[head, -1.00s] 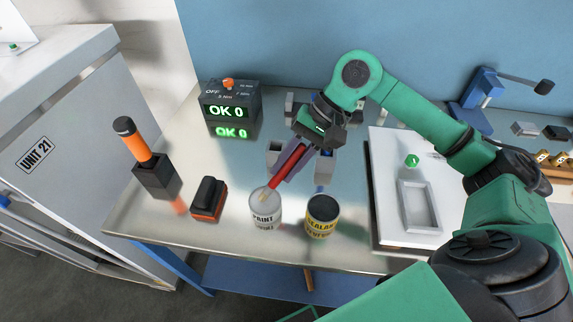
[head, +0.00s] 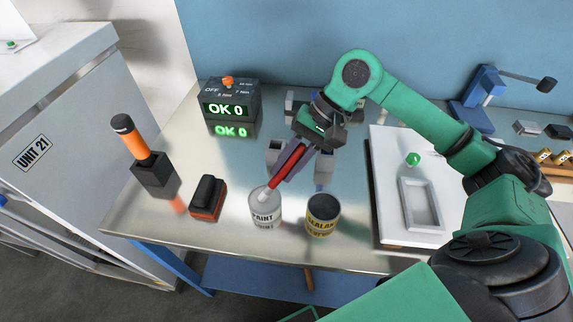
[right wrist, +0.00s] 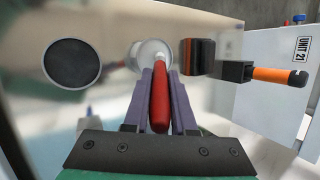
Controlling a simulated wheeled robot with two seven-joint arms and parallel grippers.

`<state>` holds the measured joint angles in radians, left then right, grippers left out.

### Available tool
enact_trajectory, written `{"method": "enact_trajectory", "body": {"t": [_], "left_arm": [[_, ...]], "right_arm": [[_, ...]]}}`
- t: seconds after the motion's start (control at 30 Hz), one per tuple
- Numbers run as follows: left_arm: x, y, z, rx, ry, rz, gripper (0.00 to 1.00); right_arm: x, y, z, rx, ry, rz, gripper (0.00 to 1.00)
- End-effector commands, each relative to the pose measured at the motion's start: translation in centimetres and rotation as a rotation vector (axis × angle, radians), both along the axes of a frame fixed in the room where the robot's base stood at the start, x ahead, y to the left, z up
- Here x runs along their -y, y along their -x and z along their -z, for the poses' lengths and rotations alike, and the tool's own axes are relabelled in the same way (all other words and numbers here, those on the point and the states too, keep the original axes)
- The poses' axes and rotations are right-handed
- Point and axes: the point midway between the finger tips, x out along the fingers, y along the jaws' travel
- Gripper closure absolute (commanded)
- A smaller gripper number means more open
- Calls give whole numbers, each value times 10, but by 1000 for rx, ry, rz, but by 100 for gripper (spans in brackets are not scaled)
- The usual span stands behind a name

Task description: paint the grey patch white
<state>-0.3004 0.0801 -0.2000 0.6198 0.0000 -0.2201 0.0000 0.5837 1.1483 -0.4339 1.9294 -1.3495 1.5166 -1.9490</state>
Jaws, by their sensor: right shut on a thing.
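My right gripper (head: 286,172) is shut on a red-handled brush (head: 289,169), which slants down to the left. The brush's white tip (head: 264,191) is at the open mouth of the white can marked PAINT (head: 265,213). In the right wrist view the red handle (right wrist: 159,104) lies between the purple fingers (right wrist: 160,74), and the can (right wrist: 151,51) is beyond them. A white board (head: 385,172) lies on the right of the table. On it is a grey rectangle with a frame-like border (head: 421,207). My left gripper is not in view.
A dark-topped can marked SEALANT (head: 322,217) stands right of the paint can. A black-and-orange block (head: 207,198) and an orange handle in a black holder (head: 152,171) stand left. A box reading OK 0 (head: 229,107) is behind. A green knob (head: 413,159) is on the board.

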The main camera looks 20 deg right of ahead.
Motion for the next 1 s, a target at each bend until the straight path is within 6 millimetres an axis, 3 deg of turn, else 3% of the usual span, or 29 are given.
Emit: {"method": "enact_trajectory", "body": {"t": [1.0], "left_arm": [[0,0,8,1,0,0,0]], "right_arm": [[0,0,3,-3,2,-1,100]]}}
